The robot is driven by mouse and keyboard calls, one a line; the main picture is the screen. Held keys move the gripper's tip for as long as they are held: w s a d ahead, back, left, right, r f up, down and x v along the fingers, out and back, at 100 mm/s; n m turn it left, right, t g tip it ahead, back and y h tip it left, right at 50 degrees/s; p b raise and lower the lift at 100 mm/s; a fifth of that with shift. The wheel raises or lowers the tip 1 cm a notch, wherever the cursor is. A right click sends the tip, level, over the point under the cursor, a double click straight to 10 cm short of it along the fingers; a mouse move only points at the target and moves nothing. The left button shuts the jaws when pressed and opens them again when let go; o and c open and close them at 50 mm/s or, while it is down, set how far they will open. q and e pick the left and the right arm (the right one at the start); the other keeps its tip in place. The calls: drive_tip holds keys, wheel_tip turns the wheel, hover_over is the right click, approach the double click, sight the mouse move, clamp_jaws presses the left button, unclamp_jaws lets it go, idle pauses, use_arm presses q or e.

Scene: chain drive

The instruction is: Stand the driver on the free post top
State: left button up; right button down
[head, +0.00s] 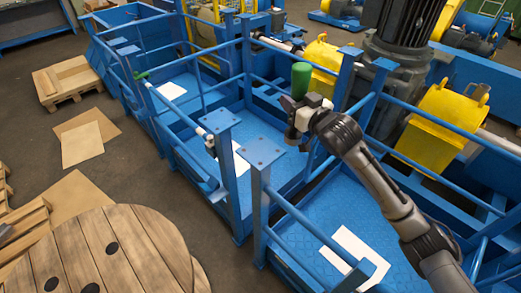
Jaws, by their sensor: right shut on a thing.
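The driver (301,79) shows as an upright green cylinder; its lower part is hidden at my gripper. My right gripper (299,104) is shut on it and holds it in the air, above and right of two near post tops. The nearer square blue post top (261,151) is bare, with small holes at its corners. The other near post top (220,121), just left of it, also looks bare. I cannot tell which one the task means. My left gripper is not in view.
Blue railings surround the platform (320,205). More post tops (351,51) stand behind my gripper. A large grey motor (400,35) and yellow guards (445,120) are at right. A small green object (142,75) is at the left railing. A wooden reel (100,250) lies at lower left.

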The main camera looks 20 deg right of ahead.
drive_tip(key=shift+w+d, duration=0.1)
drive_tip(key=shift+w, duration=0.3)
drive_tip(key=w+a+f+p, duration=0.4)
drive_tip(key=w+a+f, duration=0.3)
drive_tip(key=f, duration=0.3)
drive_tip(key=shift+w+f, duration=0.2)
drive_tip(key=shift+w, duration=0.45)
drive_tip(key=shift+a+f, duration=0.1)
drive_tip(key=shift+f, duration=0.05)
drive_tip(key=c, duration=0.6)
unclamp_jaws()
drive_tip(key=shift+f, duration=0.15)
